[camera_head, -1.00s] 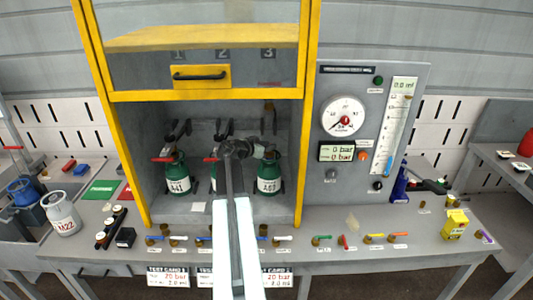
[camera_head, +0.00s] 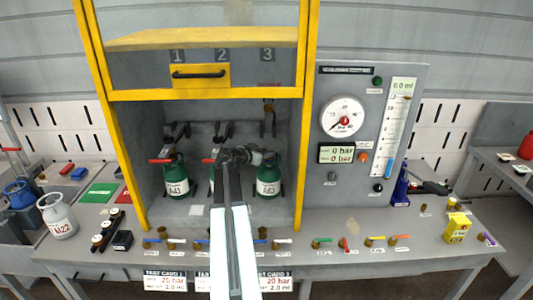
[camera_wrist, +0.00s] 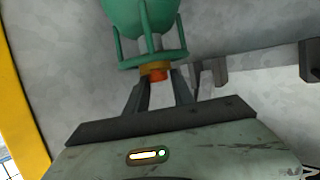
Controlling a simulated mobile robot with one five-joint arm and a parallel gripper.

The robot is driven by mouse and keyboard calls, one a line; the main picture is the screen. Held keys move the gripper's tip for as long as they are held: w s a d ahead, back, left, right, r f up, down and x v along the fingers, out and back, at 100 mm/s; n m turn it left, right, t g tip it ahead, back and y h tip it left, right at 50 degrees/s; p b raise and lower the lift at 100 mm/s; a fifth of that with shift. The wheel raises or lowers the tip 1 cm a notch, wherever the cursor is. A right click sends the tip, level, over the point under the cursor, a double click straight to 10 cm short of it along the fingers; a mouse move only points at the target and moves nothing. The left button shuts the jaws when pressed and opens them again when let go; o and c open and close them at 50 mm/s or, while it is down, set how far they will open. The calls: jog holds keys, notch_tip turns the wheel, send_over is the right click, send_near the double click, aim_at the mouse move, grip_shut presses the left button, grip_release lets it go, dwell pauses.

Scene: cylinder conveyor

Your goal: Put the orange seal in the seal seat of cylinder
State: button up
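In the wrist view a green cylinder (camera_wrist: 140,15) with a green guard ring fills the top. A brass fitting (camera_wrist: 155,67) sits at its end, inside the guard. The orange seal (camera_wrist: 157,76) shows directly against or just below this fitting, between my fingertips; whether it is seated cannot be told. My gripper (camera_wrist: 160,85) appears closed on the seal. In the head view my gripper (camera_head: 257,157) is inside the cabinet, beside the upper part of the right green cylinder (camera_head: 268,180), under number 3. My arm hides most of the middle cylinder.
The cabinet has a yellow frame (camera_head: 312,60) and a raised glass front. Another green cylinder (camera_head: 176,182) stands at the left inside. Several brass fittings with coloured levers line the bench front. A gauge panel (camera_head: 408,130) is to the right. A white cylinder (camera_head: 60,220) stands at left.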

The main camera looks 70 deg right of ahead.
jog(key=shift+s+a+f, duration=0.1)
jog(key=shift+s+f, duration=0.05)
jog(key=shift+f, duration=0.2)
jog(key=shift+w+a+r+p, duration=0.1)
jog(key=shift+a+r+p, duration=0.05)
jog(key=shift+r+p, duration=0.3)
jog(key=shift+w+a+r+p, duration=0.1)
jog(key=shift+r+p, duration=0.1)
jog(key=shift+p, duration=0.35)
jog(key=p+v, duration=0.3)
jog(key=v, duration=0.7)
jog(key=shift+w+a+r, duration=0.2)
jog(key=shift+w+a, duration=0.05)
jog(key=shift+a, duration=0.05)
jog(key=shift+p, duration=0.3)
